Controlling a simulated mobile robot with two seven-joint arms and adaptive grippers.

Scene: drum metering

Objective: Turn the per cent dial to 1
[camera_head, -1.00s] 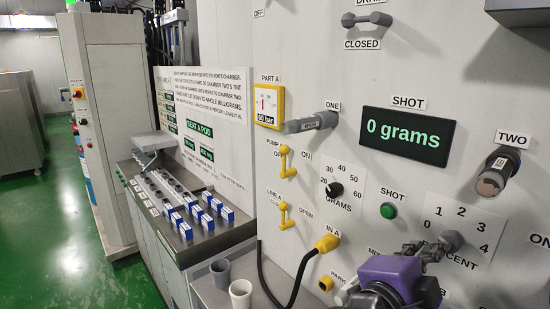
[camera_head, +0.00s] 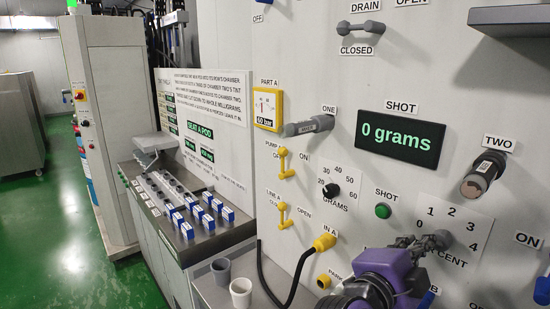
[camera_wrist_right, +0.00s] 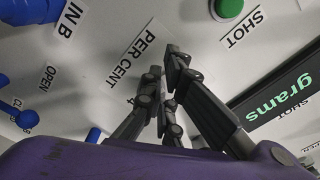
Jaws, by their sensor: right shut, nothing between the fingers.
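The per cent dial plate (camera_head: 482,228), marked 0 to 4, is on the wall panel at lower right in the head view. Its grey knob (camera_head: 443,239) is partly hidden by my right gripper (camera_head: 432,243). Which number the knob points to cannot be told. The right gripper, with a purple body, is at the knob's left side, shut and empty. Whether it touches the knob cannot be told. In the wrist view its dark fingers (camera_wrist_right: 168,72) are close together beside the PER CENT label (camera_wrist_right: 135,58) and cover the knob. My left gripper is not in view.
The green shot button (camera_head: 383,211) and black grams dial (camera_head: 331,190) are left of the gripper. The shot display (camera_head: 400,138) reads 0 grams. Grey knobs ONE (camera_head: 310,126) and TWO (camera_head: 483,173) stick out above. A blue handle (camera_head: 541,291) is at right.

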